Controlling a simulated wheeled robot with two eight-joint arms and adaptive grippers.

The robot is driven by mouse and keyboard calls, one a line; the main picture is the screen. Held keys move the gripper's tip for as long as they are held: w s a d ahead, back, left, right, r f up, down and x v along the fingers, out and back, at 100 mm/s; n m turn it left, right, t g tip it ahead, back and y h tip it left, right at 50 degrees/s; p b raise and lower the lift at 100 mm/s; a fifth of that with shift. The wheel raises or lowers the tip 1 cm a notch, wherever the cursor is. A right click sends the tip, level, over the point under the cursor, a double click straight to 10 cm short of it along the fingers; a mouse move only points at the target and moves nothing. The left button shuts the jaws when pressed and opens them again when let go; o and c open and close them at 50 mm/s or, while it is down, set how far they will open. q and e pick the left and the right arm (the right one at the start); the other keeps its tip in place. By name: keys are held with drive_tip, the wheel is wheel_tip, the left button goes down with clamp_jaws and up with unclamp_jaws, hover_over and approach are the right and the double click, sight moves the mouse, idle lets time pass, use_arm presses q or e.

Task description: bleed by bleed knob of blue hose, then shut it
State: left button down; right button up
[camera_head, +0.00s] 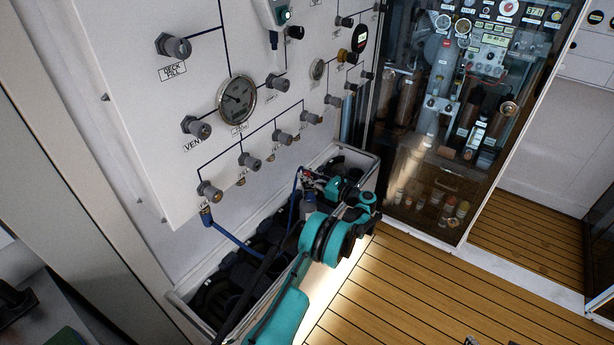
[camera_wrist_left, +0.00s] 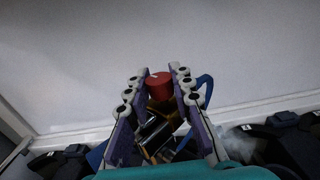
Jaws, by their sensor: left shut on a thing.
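My left gripper (camera_head: 308,184) is low over the trough in front of the panel, at the end of my teal arm. In the left wrist view its jaws (camera_wrist_left: 159,98) are shut around a red bleed knob (camera_wrist_left: 159,84). Brass and black fittings sit below the knob, between the fingers. The blue hose (camera_head: 236,242) runs from the lowest left valve of the panel down into the trough; a blue loop of it (camera_wrist_left: 206,88) shows beside the right finger. A pale wispy haze (camera_wrist_left: 240,138) shows right of the gripper.
The white panel (camera_head: 130,60) carries a round gauge (camera_head: 237,98) and several grey valve knobs. The trough (camera_head: 368,170) holds dark cylinders. A glass-fronted instrument cabinet (camera_head: 440,110) stands at the back right.

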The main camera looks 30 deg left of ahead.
idle(0.3)
use_arm(q)
drive_tip(key=c, duration=1.3)
unclamp_jaws()
drive_tip(key=d, duration=1.2)
drive_tip(key=shift+s, duration=0.45)
